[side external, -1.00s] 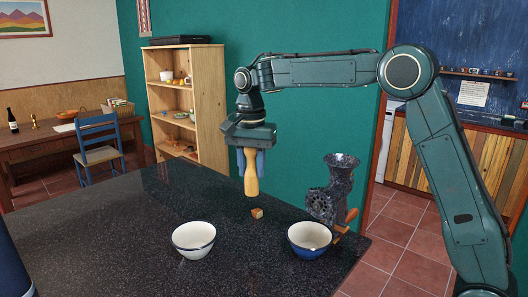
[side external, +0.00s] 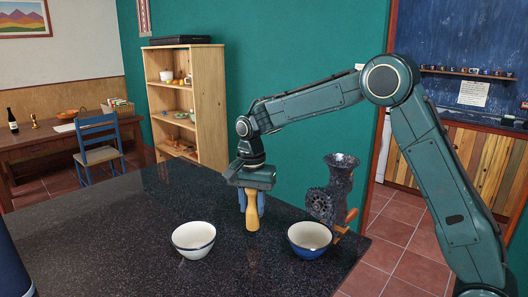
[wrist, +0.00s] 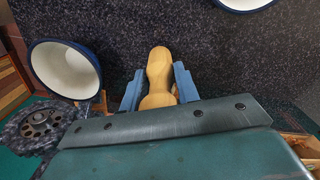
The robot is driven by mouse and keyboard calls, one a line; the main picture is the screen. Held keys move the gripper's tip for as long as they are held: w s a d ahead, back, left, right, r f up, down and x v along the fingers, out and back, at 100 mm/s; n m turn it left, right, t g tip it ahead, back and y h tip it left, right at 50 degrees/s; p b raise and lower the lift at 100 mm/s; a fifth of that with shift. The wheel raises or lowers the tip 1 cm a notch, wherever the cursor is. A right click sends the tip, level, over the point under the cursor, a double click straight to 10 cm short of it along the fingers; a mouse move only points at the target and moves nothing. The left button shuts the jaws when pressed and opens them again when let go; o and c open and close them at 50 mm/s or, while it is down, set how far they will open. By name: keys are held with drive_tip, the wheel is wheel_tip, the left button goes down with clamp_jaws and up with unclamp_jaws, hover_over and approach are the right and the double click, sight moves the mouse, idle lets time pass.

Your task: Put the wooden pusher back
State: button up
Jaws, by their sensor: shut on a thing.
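The wooden pusher (side external: 252,217) is a pale yellow, waisted wooden piece, held upright with its lower end at or just above the dark speckled counter. I cannot tell if it touches. My gripper (side external: 251,204) points down and is shut on the pusher, with one blue finger on each side. In the wrist view the pusher (wrist: 159,66) lies between my gripper's fingers (wrist: 157,88). The dark speckled grinder (side external: 331,192) stands upright to the right of the pusher, apart from it, with a hopper on top and a wooden-handled crank.
A white bowl with a dark rim (side external: 193,240) stands at front left of the pusher, and a blue bowl with a white inside (side external: 310,239) at front right, near the grinder. The counter's (side external: 115,225) left part is clear. A wooden shelf (side external: 212,105) stands behind.

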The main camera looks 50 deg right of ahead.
drive_tip(key=shift+f, duration=1.35)
drive_tip(key=shift+f, duration=0.1)
drive_tip(key=o, duration=1.1)
wheel_tip(320, 180, up, 12)
